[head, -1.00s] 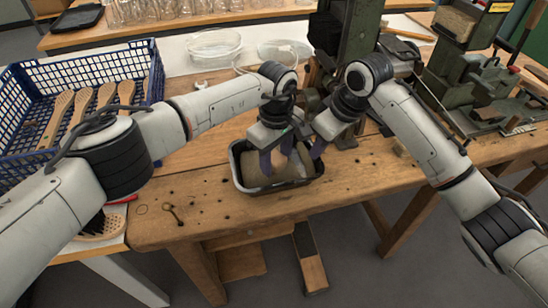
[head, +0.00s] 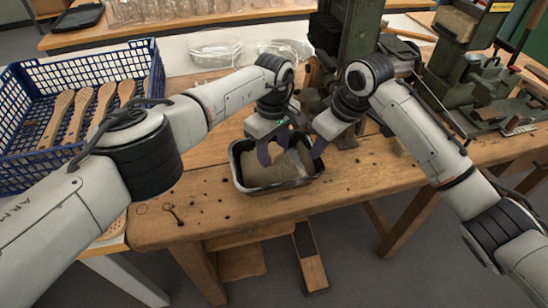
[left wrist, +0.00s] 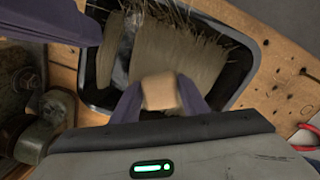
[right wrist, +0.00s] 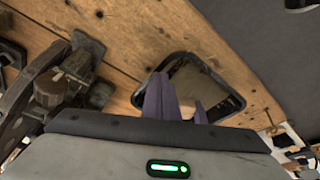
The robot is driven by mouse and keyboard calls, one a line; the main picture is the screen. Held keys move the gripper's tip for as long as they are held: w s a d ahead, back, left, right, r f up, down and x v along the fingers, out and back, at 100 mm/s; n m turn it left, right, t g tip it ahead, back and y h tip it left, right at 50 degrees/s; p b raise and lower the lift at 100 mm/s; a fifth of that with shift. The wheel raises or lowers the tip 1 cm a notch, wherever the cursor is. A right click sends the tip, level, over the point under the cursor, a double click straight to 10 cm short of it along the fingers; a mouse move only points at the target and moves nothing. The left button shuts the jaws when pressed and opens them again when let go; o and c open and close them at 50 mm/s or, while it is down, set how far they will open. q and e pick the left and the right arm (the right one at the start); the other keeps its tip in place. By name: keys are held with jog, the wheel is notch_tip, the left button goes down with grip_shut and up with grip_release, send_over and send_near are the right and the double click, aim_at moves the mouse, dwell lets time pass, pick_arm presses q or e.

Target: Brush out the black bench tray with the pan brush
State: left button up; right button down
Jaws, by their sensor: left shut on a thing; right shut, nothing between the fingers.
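The black bench tray (head: 240,186) sits on the wooden bench near its front edge. My left gripper (head: 272,150) is over the tray and shut on the pan brush (head: 268,171). In the left wrist view the fingers (left wrist: 160,100) clasp the brush's pale wooden handle (left wrist: 160,90), and its wide tan bristles (left wrist: 180,52) are inside the tray. The bristle tips' contact with the tray floor is hard to tell. My right gripper (head: 318,148) is shut and empty at the tray's right side; its purple fingers (right wrist: 160,97) also show in the right wrist view.
A blue crate (head: 25,120) with wooden brush blocks (head: 80,112) stands at the left. A green machine (head: 340,60) stands close behind the tray, and another (head: 470,75) to the right. A small key-like metal piece (head: 174,214) lies left of the tray.

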pick_arm(q)
jog(key=shift+r, duration=0.1)
jog(key=shift+r, duration=3.45)
pick_arm(e)
jog(key=shift+r, duration=3.05)
jog(key=shift+r, duration=0.1)
jog(key=v, duration=1.1)
jog(key=shift+s+r, duration=0.15)
jog(key=shift+r, duration=0.2)
jog(key=shift+d, duration=0.1)
